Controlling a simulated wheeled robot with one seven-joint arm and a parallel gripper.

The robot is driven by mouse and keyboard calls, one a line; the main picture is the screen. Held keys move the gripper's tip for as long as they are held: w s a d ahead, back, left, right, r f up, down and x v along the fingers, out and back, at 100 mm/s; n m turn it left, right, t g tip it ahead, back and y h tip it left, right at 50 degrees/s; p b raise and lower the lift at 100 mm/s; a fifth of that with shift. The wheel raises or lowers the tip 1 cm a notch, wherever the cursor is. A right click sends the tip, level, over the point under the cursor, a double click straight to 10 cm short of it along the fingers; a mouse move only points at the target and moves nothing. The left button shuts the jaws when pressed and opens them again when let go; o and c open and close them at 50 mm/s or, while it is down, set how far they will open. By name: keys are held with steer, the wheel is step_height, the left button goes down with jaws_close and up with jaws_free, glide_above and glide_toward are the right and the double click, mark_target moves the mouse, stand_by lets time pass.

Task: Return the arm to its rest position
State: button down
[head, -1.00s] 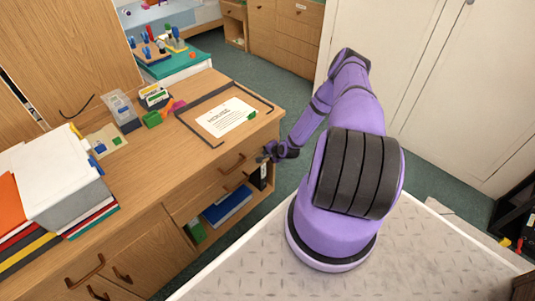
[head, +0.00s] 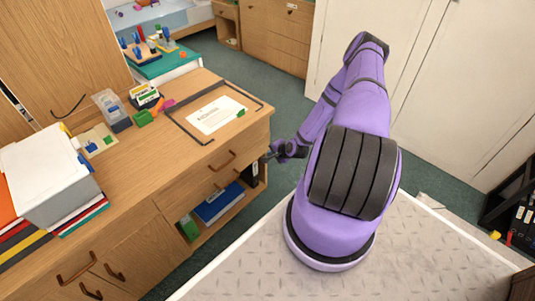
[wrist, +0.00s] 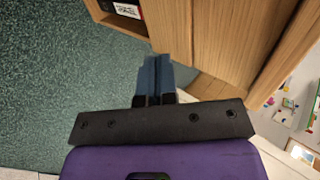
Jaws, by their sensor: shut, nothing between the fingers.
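My purple arm stands at the right in the head view, bent at the elbow. My gripper (head: 267,157) hangs low at its far end, beside the right end of the wooden desk (head: 150,176). In the wrist view my gripper (wrist: 157,68) shows its blue fingers together, with nothing between them. The fingers point toward the green floor and the wooden cabinet side (wrist: 225,40). From these views I cannot tell the exact gap between gripper and cabinet.
An open shelf below holds a blue binder (head: 219,202). Green floor (head: 282,105) is clear behind the arm. White cupboard doors (head: 440,80) stand at the right.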

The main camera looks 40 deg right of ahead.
steer(key=shift+v, duration=0.8)
steer(key=shift+w, duration=0.1)
